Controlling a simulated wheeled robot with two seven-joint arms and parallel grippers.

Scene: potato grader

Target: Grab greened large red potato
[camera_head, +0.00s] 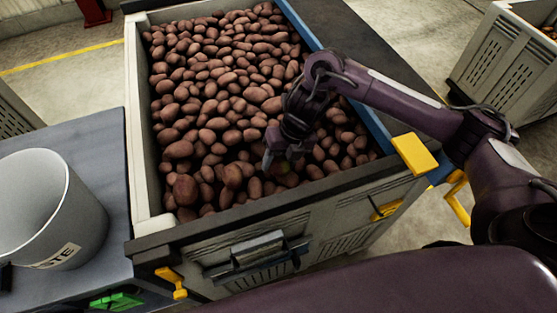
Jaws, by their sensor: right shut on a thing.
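A large crate (141,150) is filled with red-brown potatoes (215,95). My right arm comes in from the right over the crate. My right gripper (277,165) points down into the near part of the pile and is shut on a potato (283,167) with a slightly greenish tint. The jaws and dark shadow hide most of this potato. It is low among the other potatoes, and I cannot tell whether it is lifted clear. My left gripper is not in view.
A white bucket with a partly visible label (45,205) stands on a grey table (105,150) at the left. The crate's near wall and blue right edge border the pile. Another crate (505,60) stands at the upper right. A yellow plate (414,153) is at the crate's right corner.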

